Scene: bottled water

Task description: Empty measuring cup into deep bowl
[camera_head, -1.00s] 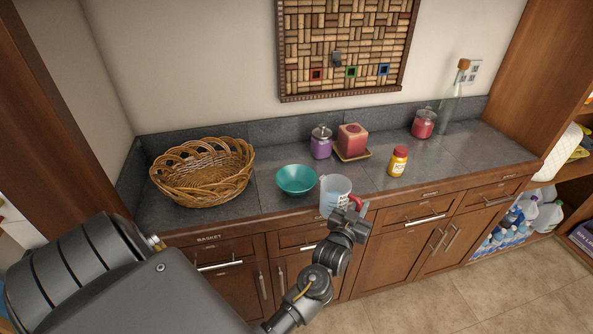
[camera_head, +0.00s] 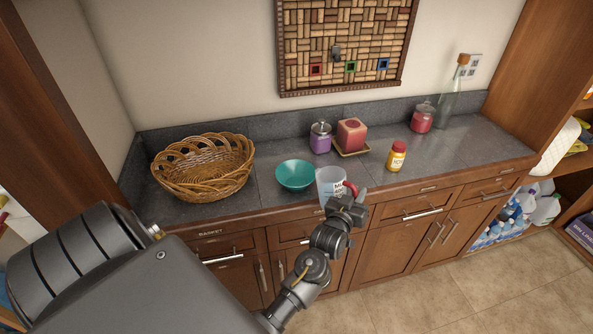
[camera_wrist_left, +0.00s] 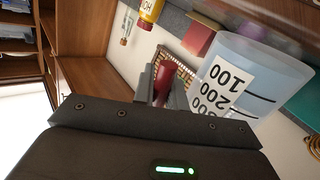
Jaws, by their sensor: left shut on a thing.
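The measuring cup (camera_head: 330,183) is clear with a white number label and a red handle. It is just right of the teal deep bowl (camera_head: 295,176), near the front edge of the counter, and looks roughly upright. My left gripper (camera_head: 348,200) is shut on the cup's red handle. In the left wrist view the cup (camera_wrist_left: 257,75) fills the upper right, with the red handle between the fingers (camera_wrist_left: 163,88). The bowl stands on the counter and its inside looks empty. My right gripper is not in view.
A wicker basket (camera_head: 204,168) stands left of the bowl. Behind are a purple jar (camera_head: 320,138) and a red candle (camera_head: 351,134) on a small tray. A yellow bottle (camera_head: 396,156) stands to the right. A red jar (camera_head: 422,118) and glass bottle (camera_head: 449,103) stand far right.

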